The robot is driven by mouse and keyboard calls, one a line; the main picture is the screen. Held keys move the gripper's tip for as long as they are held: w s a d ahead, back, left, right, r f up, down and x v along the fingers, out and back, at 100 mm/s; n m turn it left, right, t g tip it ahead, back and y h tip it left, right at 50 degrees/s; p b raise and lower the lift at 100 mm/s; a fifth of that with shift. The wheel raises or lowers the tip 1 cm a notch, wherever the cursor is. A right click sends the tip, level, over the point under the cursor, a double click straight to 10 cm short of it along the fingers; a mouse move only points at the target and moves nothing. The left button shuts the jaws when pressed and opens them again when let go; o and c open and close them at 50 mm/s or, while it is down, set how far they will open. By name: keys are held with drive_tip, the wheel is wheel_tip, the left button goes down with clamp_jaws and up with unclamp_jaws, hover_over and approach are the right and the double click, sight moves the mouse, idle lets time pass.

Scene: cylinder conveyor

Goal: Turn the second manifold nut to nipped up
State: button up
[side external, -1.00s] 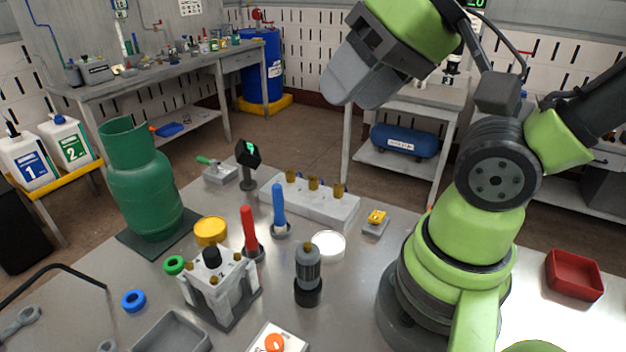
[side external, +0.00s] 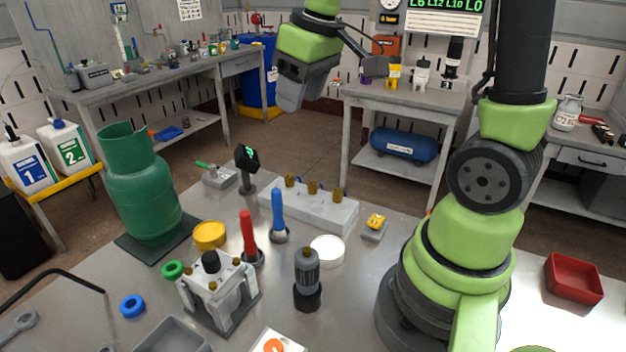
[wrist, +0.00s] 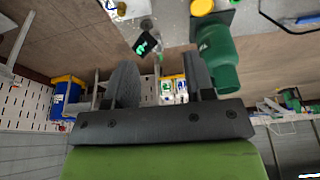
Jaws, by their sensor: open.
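The manifold is a pale grey-white block (side external: 328,212) on the metal table, with several brass nuts along its top. The middle nut (side external: 313,187) stands upright between its two neighbours, and its tightness cannot be told. My gripper (side external: 288,105) is in the air above and behind the manifold, apart from it. In the wrist view my gripper (wrist: 160,78) has its two fingers spread with nothing between them. No manifold nut can be made out clearly in the wrist view.
Near the manifold stand a black display on a post (side external: 246,160), a blue-handled tool (side external: 278,205), a red-handled tool (side external: 249,232) and a yellow-topped switch (side external: 376,220). A green gas cylinder (side external: 143,190) stands at the left. A white clamp fixture (side external: 215,285) is in front.

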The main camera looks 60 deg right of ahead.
drive_tip(key=w+d+f+n+g, duration=0.1)
drive_tip(key=w+d+f+g, duration=0.15)
drive_tip(key=d+f, duration=0.3)
drive_tip(key=n, duration=0.2)
hover_over(313, 182)
wheel_tip(313, 182, down, 7)
drive_tip(key=shift+g, duration=0.45)
wheel_tip(313, 182, down, 10)
drive_tip(key=shift+f, duration=0.25)
clamp_jaws()
